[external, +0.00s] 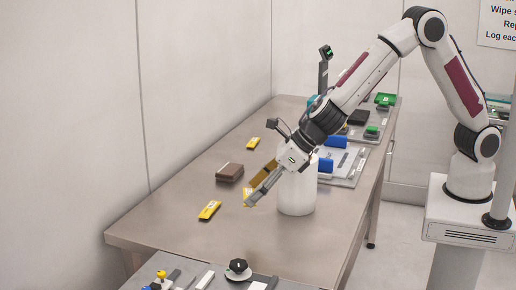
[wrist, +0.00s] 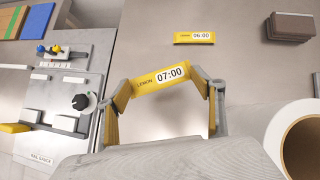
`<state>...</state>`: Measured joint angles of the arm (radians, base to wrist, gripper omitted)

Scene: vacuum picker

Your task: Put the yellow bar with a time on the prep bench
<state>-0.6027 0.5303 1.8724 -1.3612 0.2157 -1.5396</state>
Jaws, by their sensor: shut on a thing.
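My gripper (external: 252,195) reaches down over the metal bench (external: 180,215), left of the white roll. In the wrist view its two fingers (wrist: 163,85) are shut on a yellow bar (wrist: 160,78) labelled "LEMON 07:00", which spans between the fingertips, slightly tilted. The same bar (external: 248,201) is mostly hidden by the fingers in the external view. I cannot tell whether it touches the bench. A second yellow bar (wrist: 194,37), labelled "LEMON 06:00", lies flat beyond it. In the external view, yellow bars lie at the left (external: 209,210) and farther back (external: 253,143).
A white roll (external: 297,192) stands close beside my gripper; it also shows in the wrist view (wrist: 300,140). A brown block (external: 229,172) lies to the left. A grey station with a black knob (wrist: 82,101) sits at the near end. Trays with tools (external: 345,165) line the right side.

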